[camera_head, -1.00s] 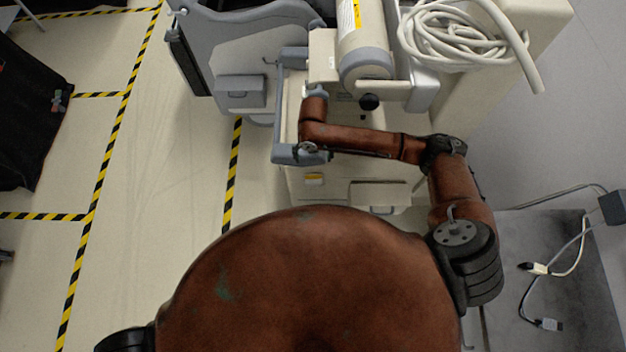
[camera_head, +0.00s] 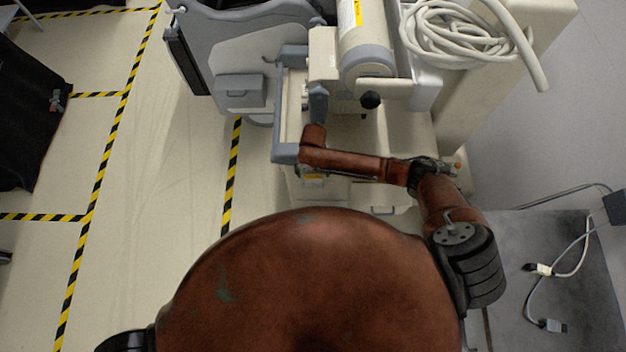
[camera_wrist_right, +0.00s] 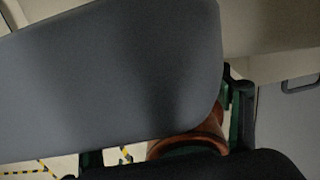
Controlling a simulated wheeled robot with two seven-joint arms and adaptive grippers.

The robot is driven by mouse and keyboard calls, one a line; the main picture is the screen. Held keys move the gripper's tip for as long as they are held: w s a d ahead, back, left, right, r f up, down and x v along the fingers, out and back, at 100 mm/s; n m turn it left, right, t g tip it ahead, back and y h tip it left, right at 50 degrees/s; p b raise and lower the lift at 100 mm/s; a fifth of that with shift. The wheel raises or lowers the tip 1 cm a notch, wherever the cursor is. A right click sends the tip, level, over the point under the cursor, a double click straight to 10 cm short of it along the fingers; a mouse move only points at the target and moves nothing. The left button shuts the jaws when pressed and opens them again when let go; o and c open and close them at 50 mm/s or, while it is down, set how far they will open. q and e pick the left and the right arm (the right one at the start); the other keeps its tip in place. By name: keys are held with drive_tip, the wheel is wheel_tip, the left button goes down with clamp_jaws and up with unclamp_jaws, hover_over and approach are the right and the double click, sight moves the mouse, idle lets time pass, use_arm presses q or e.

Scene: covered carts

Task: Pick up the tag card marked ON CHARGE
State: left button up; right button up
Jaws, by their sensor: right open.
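I cannot make out a tag card marked ON CHARGE in either view. In the right wrist view a large grey surface (camera_wrist_right: 120,75) blocks most of the picture. My left gripper is out of view.
The pale wheeled machine (camera_head: 240,55) stands ahead, with a coiled white hose (camera_head: 455,38) at its right. A black-covered cart (camera_head: 30,110) is at the far left. Cables (camera_head: 545,270) lie at the lower right. The floor between the striped tapes is clear.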

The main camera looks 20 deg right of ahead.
drive_tip(key=c, duration=1.1)
drive_tip(key=shift+c, duration=0.2)
drive_tip(key=shift+r, duration=0.1)
